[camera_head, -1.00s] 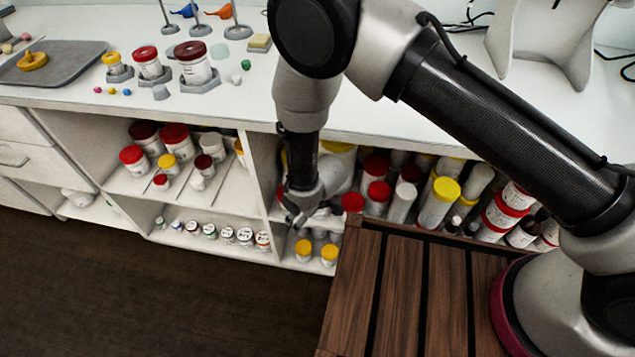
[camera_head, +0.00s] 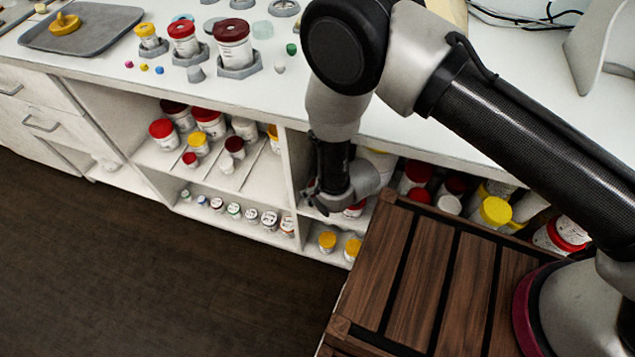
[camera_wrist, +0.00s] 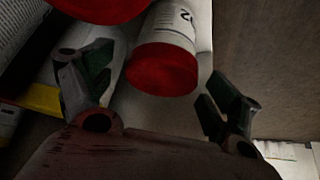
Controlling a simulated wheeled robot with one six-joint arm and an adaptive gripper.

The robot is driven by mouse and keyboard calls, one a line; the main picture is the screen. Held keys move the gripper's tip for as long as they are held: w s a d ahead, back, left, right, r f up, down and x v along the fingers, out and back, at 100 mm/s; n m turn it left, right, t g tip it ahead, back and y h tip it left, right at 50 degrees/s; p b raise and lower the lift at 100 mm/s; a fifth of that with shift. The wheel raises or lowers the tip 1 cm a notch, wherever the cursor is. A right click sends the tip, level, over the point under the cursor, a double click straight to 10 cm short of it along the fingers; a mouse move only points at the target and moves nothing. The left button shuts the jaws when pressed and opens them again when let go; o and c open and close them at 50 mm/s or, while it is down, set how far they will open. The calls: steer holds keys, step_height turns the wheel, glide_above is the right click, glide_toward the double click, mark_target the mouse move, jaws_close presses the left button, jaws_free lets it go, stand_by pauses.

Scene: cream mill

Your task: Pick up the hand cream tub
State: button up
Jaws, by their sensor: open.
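My gripper (camera_head: 322,198) hangs at the front of the lower shelves, beside my wooden-slatted base. It is open, with its two fingers apart in the wrist view (camera_wrist: 155,88). A white tub with a red lid (camera_wrist: 163,68) shows between and beyond the fingers, lying tilted in the picture with its lid toward me. Part of a "2" shows on its label. I cannot tell for certain whether this is the hand cream tub. No finger visibly touches it. In the head view, my gripper and arm hide much of this compartment.
Another red lid (camera_wrist: 100,8) is close beside the left finger, with a yellow-edged thing (camera_wrist: 38,97) further left. Small yellow-lidded jars (camera_head: 327,240) stand below my gripper. The white counter (camera_head: 390,110) overhangs the shelves. Dark floor (camera_head: 130,270) is clear.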

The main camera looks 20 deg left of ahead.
steer(key=shift+a+f, duration=0.2)
steer(key=shift+f, duration=0.2)
steer(key=c, duration=1.3)
steer(key=shift+o, duration=0.2)
steer(key=shift+r, duration=0.25)
